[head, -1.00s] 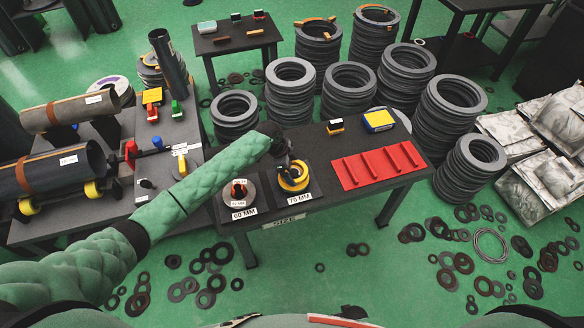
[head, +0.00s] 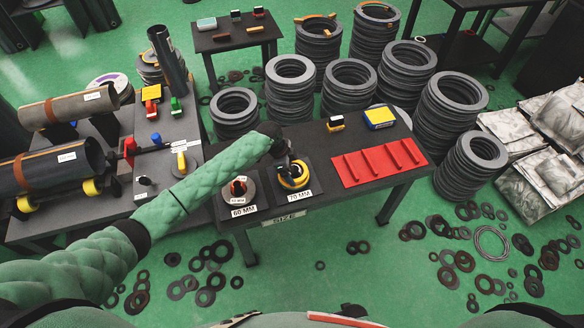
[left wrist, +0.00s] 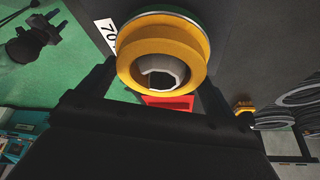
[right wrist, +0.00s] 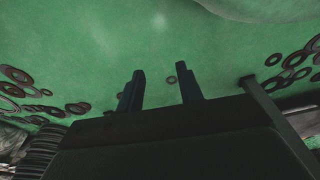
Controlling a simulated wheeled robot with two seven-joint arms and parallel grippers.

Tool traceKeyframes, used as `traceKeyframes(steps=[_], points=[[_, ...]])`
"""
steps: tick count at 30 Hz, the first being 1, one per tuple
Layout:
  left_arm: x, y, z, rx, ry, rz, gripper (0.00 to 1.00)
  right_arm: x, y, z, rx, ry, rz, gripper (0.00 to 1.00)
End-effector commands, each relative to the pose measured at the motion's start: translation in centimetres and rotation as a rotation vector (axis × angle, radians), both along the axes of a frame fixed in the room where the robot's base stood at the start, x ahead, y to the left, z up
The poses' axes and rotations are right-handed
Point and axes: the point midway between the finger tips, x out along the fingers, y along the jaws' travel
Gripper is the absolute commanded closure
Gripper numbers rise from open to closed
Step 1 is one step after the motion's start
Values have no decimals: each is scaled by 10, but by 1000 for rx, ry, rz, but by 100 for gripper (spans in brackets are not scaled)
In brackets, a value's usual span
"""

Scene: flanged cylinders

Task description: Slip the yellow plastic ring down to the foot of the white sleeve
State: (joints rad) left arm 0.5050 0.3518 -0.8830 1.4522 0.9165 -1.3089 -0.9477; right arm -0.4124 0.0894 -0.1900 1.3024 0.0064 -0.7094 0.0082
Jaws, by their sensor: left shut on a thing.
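The yellow plastic ring (head: 294,179) is at the 70 MM station on the dark table. It also shows large in the left wrist view (left wrist: 137,72). My left gripper (left wrist: 158,70) is shut on the ring, with one finger at each side. The white sleeve (left wrist: 165,68) shows its pale rim and dark bore inside the ring's hole, so the ring is around it. The ring's exact height on the sleeve cannot be told; the sleeve's foot is hidden. My right gripper (right wrist: 160,75) is open and empty above the green floor.
A 60 MM station with a red-topped part (head: 238,187) stands left of the ring. A red ribbed mat (head: 380,163) and a yellow-blue box (head: 379,117) lie to the right. Stacks of grey rings (head: 290,85) stand behind the table. Loose dark rings lie on the floor.

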Motion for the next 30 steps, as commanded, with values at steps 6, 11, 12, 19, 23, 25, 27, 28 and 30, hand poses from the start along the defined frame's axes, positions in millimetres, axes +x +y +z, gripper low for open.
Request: traceKeyframes(steps=[6, 11, 12, 19, 23, 25, 27, 28, 30], points=[[0, 0, -5, 0, 0, 0, 34, 0, 0, -3, 0, 0, 0, 64], [0, 0, -5, 0, 0, 0, 0, 0, 0, -3, 0, 0, 0, 64], [0, 0, -5, 0, 0, 0, 0, 0, 0, -3, 0, 0, 0, 64], [0, 0, -5, 0, 0, 0, 0, 1, 1, 2, 1, 1, -1, 64], [0, 0, -5, 0, 0, 0, 0, 5, 5, 16, 4, 7, -3, 64], [0, 0, -5, 0, 0, 0, 0, 8, 8, 28, 7, 11, -5, 64], [0, 0, -5, 0, 0, 0, 0, 11, 11, 41, 10, 16, -7, 64], [0, 0, -5, 0, 0, 0, 0, 11, 12, 47, 12, 19, -7, 64], [0, 0, -5, 0, 0, 0, 0, 14, 15, 61, 14, 24, -9, 64]])
